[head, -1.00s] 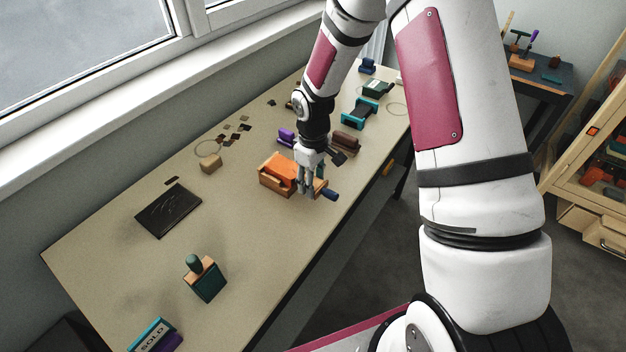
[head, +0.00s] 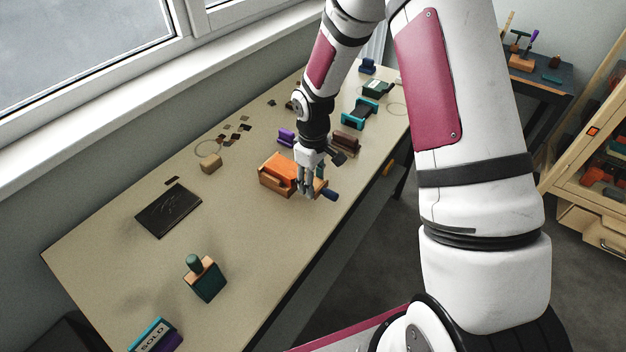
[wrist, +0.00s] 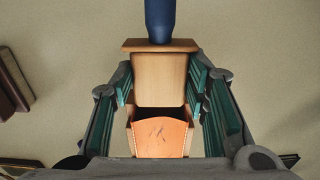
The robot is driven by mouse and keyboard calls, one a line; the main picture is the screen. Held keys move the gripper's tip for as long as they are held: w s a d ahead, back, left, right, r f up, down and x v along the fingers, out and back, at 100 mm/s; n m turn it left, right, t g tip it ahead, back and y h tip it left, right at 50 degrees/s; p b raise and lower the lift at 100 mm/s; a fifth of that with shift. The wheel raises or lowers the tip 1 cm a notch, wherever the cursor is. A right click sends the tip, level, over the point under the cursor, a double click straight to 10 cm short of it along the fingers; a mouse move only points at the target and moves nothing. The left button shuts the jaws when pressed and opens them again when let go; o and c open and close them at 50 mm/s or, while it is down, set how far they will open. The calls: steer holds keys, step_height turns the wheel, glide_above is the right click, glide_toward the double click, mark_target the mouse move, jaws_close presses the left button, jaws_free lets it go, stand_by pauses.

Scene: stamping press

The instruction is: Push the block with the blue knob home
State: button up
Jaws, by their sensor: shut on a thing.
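The light wooden block (wrist: 160,80) has a blue knob (wrist: 160,20) on its outer end, past a wider wooden end plate. In the head view the blue knob (head: 330,195) points towards the table's front edge. The block sticks partly out of the orange-topped wooden housing (head: 278,170). In the wrist view a dark opening shows between the block and the housing's orange part (wrist: 160,138). My gripper (head: 311,192) is shut on the block, with green finger pads (wrist: 160,88) along both its sides. The block's inner end is hidden.
A brown block (head: 347,142) and a purple one (head: 287,136) stand behind my gripper. A black pad (head: 168,210), a small wooden block (head: 211,163) and a green-handled stamp (head: 204,278) lie to the left. The tabletop in front of the housing is clear.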

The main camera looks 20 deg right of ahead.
steer(key=shift+w+a+b, duration=0.4)
steer(key=shift+w+a, duration=0.05)
steer(key=shift+w, duration=0.2)
steer(key=shift+w+a+b, duration=0.35)
steer(key=shift+w+a, duration=0.1)
steer(key=shift+w, duration=0.15)
steer(key=o, duration=1.2)
step_height(320, 180, up, 12)
steer(key=shift+r, duration=0.1)
